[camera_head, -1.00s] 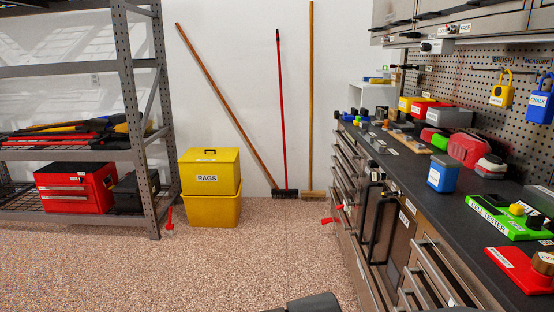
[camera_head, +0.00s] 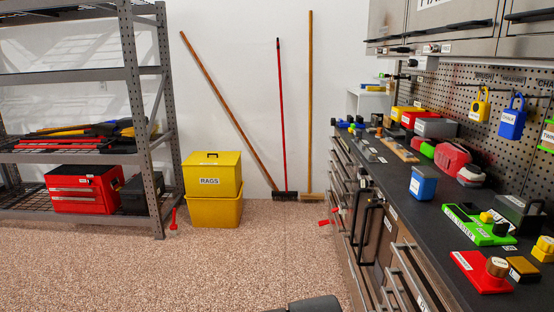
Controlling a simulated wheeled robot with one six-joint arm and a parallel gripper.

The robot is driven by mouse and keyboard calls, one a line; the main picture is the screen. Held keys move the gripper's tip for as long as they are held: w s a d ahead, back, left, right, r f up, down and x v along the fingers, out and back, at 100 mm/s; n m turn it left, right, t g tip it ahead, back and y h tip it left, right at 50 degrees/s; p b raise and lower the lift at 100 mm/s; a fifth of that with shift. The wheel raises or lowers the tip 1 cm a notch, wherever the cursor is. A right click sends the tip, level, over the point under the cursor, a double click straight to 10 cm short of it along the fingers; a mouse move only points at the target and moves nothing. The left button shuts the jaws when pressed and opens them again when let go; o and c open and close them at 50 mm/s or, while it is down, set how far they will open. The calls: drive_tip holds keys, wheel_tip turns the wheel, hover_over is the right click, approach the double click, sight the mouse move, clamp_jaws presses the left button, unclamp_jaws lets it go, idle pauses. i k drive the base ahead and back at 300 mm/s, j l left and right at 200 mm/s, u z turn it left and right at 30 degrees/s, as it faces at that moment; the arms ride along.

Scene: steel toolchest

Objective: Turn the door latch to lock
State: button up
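The bank of steel drawers and doors runs down the right under the dark counter. A cabinet door (camera_head: 384,240) in it has tall black bar handles (camera_head: 367,232). A small dark and metallic fitting (camera_head: 363,182) sits above the handles, close under the counter edge. It may be the door latch, but it is too small to tell its shape or which way it is turned. A dark rounded part of my arm shows at the bottom centre, well apart from the door. The fingers of my gripper do not show.
A red piece (camera_head: 328,217) sticks out near the far drawers. Yellow rag bins (camera_head: 212,212) and a grey shelf stand at the back left.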

sight(383, 200)
drive_tip(key=k+j+u, duration=0.1)
drive_tip(key=i+j+z, duration=0.35)
drive_tip(key=i+z, duration=0.2)
drive_tip(key=i+j+z, duration=0.25)
drive_tip(key=i+l, duration=0.1)
